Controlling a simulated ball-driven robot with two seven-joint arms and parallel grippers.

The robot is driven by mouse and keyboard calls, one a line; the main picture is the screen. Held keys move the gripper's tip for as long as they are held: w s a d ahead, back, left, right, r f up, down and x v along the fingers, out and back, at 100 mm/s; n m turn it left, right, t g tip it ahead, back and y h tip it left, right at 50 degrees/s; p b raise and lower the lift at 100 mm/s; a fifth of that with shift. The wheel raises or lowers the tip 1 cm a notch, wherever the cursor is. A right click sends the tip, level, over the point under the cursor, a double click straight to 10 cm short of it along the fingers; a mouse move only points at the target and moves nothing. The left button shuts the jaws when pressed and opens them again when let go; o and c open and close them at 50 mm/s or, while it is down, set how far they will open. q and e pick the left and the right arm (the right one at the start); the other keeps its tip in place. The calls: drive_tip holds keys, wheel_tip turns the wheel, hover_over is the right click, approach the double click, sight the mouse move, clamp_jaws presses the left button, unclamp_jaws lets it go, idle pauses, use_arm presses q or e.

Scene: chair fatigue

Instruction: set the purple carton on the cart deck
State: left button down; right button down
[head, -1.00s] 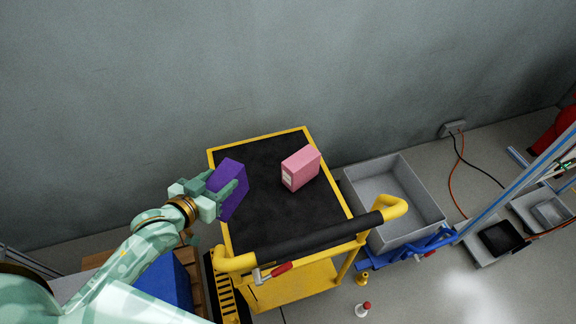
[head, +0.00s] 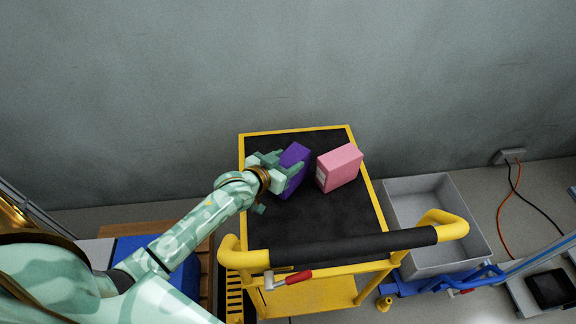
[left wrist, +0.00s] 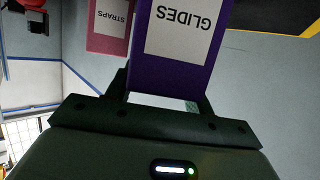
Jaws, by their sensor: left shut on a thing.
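The purple carton (head: 296,165) is between the fingers of my left gripper (head: 284,172), which is shut on it, over the left half of the cart's black deck (head: 320,218). Whether the carton touches the deck cannot be told. In the left wrist view the purple carton (left wrist: 172,75) shows a white label reading "GLIDES", upside down. A pink carton (head: 340,168) stands on the deck just right of the purple one, with a narrow gap between them. It also shows in the left wrist view (left wrist: 108,42) with a "STRAPS" label. My right gripper is not in view.
The cart's handle (head: 350,246) runs across the near side of the deck. A grey bin (head: 470,235) stands right of the cart. A wall (head: 300,60) rises behind it. The near part of the deck is bare.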

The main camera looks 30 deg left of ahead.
use_arm(q)
drive_tip(key=shift+f, duration=0.6)
drive_tip(key=shift+r, duration=0.2)
drive_tip(key=c, duration=0.6)
unclamp_jaws()
drive_tip(key=shift+f, duration=0.1)
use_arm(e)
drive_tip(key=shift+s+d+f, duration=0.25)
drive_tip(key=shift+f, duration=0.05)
use_arm(q)
drive_tip(key=shift+s+r+p, duration=0.3)
drive_tip(key=shift+p, duration=0.05)
drive_tip(key=shift+p+v, duration=2.2)
drive_tip(key=shift+v, duration=3.45)
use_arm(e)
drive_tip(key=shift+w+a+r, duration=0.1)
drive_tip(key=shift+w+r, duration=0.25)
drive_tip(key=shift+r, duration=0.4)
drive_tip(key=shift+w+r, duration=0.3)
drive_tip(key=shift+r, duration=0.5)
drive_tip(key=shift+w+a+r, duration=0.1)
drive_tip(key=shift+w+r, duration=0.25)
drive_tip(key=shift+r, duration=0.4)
use_arm(q)
drive_tip(key=shift+f, duration=0.1)
